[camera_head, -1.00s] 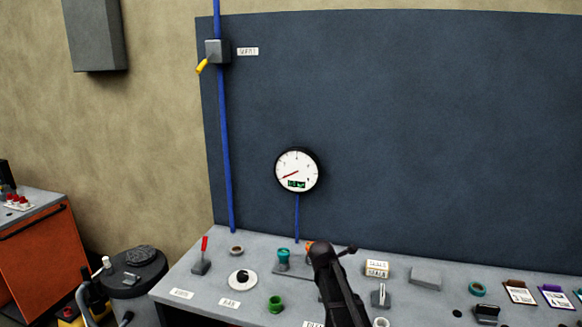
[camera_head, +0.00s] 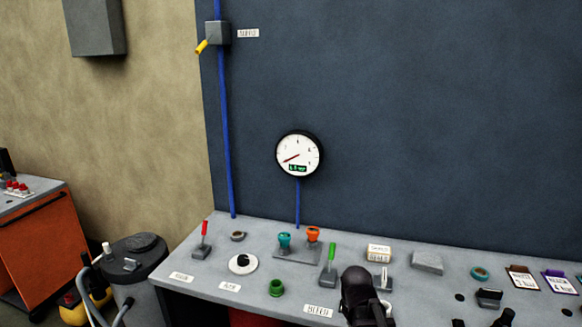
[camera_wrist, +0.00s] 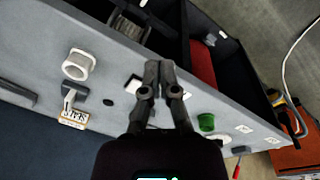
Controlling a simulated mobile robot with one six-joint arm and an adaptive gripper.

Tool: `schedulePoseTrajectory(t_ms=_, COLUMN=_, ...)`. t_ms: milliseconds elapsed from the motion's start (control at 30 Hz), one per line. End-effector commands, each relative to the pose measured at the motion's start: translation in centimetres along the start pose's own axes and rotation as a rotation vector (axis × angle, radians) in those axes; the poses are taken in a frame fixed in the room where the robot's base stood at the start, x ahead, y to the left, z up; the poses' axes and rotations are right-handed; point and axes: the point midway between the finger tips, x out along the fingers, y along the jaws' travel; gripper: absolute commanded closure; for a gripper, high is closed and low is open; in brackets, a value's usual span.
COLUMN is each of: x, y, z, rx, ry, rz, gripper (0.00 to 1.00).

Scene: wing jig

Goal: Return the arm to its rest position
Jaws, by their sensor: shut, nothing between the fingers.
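My arm's dark end (camera_head: 362,290) shows at the bottom of the head view, over the front of the bench, right of the green-handled lever. In the wrist view my gripper (camera_wrist: 159,68) has its fingertips together with nothing between them. It hangs over the front edge of the grey bench (camera_wrist: 45,30), with the dark space below the bench beyond the tips. In the head view the bench top (camera_head: 205,265) carries the controls. The fingertips cannot be made out in the head view.
On the bench are a red lever (camera_head: 204,240), a teal knob (camera_head: 284,239), an orange knob (camera_head: 313,233), a green lever (camera_head: 330,262) and a green cup-like piece (camera_head: 277,287). A gauge (camera_head: 299,155) hangs on the dark panel. An orange cabinet (camera_head: 35,235) stands at the left.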

Motion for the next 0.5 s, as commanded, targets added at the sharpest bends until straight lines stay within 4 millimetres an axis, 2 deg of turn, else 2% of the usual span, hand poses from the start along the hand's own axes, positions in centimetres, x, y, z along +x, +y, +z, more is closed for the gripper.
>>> schedulePoseTrajectory(t_ms=33, x=0.3, y=-0.5, z=1.4, rx=0.068, ry=-0.011, rz=-0.017, gripper=1.00)
schedulePoseTrajectory(t_ms=200, x=0.6, y=-1.5, z=3.6, rx=0.257, ry=-0.048, rz=-0.063, gripper=1.00)
schedulePoseTrajectory(t_ms=500, x=0.6, y=-1.9, z=4.7, rx=0.360, ry=-0.071, rz=-0.084, gripper=1.00)
